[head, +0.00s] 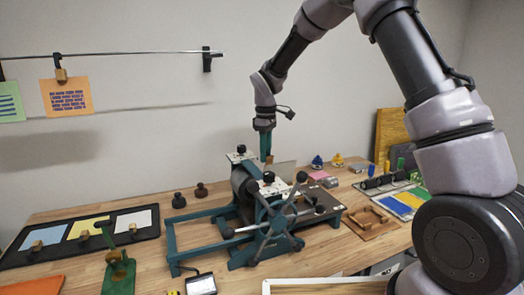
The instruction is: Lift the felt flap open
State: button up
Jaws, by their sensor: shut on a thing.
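A teal etching press with a dark roller (242,186) and a spoked hand wheel (276,228) stands in the middle of the wooden table. My gripper (267,155) points down just above and behind the roller. A pale grey sheet (285,172), which looks like the felt flap, stands raised right of the fingertips. My gripper is shut on what appears to be this flap's edge. The grip itself is small and partly hidden, and the press hides the flap's lower part.
A black tray (152,229) with coloured sheets lies at left. A green stand (118,268) is at the front. Dark knobs (179,200) stand left of the press. A wooden frame (371,222) and colour trays (390,205) lie at right. Cards hang from a wall rail (150,52).

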jog(key=o, duration=1.3)
jog(key=shift+w+d, duration=0.15)
jog(key=shift+d, duration=0.1)
jog(key=shift+a, duration=0.1)
jog(key=shift+r, duration=0.25)
jog(key=shift+a+r, duration=0.1)
jog(key=shift+r, duration=3.65)
